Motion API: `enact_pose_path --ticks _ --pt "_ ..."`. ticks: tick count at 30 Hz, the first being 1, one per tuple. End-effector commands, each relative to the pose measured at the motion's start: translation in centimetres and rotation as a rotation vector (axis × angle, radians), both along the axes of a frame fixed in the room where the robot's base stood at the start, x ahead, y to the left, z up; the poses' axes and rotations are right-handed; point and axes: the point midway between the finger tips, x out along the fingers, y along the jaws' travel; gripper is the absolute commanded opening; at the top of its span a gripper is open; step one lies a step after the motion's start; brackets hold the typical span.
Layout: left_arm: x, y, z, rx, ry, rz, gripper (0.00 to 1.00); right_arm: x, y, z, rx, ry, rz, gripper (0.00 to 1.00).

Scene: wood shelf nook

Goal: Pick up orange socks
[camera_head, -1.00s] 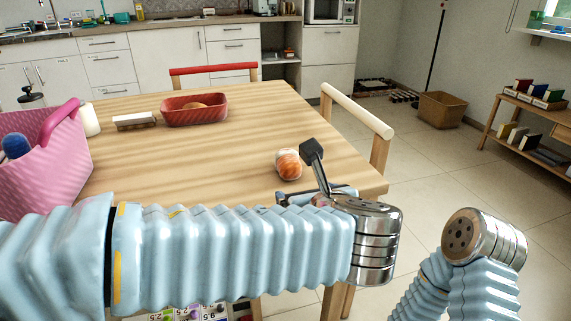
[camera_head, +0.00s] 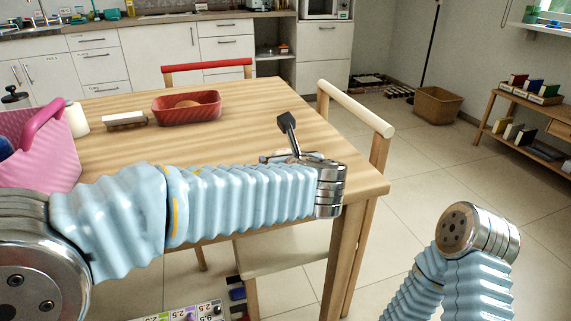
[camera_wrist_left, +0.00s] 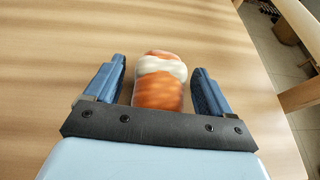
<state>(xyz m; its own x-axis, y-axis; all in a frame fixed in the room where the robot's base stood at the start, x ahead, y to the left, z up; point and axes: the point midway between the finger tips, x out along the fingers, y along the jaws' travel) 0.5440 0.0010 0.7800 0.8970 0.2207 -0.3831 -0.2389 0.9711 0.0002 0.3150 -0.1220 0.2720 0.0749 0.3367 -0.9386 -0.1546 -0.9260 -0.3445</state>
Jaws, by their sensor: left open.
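The orange socks, a rolled bundle with a white band (camera_wrist_left: 160,82), stand on the wooden table in the left wrist view. They lie between the two blue fingers of my left gripper (camera_wrist_left: 159,68), with a narrow gap showing at each side. My left gripper is open around them and not closed on them. In the head view my left gripper (camera_head: 276,140) is low over the table's right part, and the socks are hidden behind it and my arm. My right gripper is out of view; only part of my right arm shows at lower right.
The wooden table (camera_head: 230,108) holds a red basket (camera_head: 187,113), a small box (camera_head: 125,121), a white cylinder (camera_head: 76,119) and a pink bag (camera_head: 50,160). A chair (camera_head: 355,108) stands at the table's right edge. The tabletop between basket and gripper is clear.

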Motion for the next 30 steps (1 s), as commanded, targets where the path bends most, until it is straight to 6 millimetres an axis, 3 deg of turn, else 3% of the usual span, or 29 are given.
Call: enact_pose_path --ticks 9,20,30 --pt "0.6 0.13 -0.29 0.001 0.0 -0.001 0.81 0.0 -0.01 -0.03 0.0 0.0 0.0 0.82" --pt "0.58 0.12 -0.28 0.0 0.0 -0.001 0.28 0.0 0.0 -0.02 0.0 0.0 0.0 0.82" --pt "0.58 0.12 0.34 -0.003 -0.001 -0.001 0.27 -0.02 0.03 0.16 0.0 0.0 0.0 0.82"
